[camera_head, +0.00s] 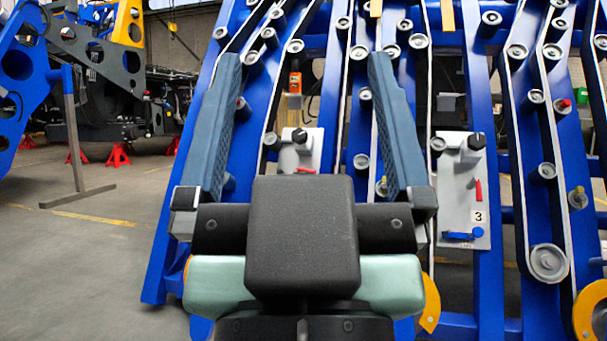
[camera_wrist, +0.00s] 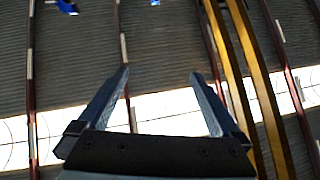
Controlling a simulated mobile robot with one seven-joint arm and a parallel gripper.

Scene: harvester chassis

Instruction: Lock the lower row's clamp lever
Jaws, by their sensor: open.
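A grey panel marked 3 (camera_head: 452,205) is mounted on the blue chassis, right of my gripper in the head view. It carries a black knob (camera_head: 476,142), a small red lever (camera_head: 478,190) and a blue lever (camera_head: 462,235) lying roughly level near its bottom. A second grey panel (camera_head: 301,150) with a black knob and red lever shows between my fingers; its lower part is hidden by my gripper. I cannot tell which lever is the lower row's clamp lever. My gripper (camera_head: 302,65) is open and empty, fingers pointing up; it also shows in the wrist view (camera_wrist: 160,76).
The blue chassis rails (camera_head: 495,290) with several rollers fill the centre and right. Yellow curved parts (camera_head: 430,305) stand low at the right. Open grey floor (camera_head: 85,265) lies left, with a metal stand (camera_head: 76,150). The wrist view shows a ribbed roof (camera_wrist: 75,60) and yellow beams (camera_wrist: 262,90).

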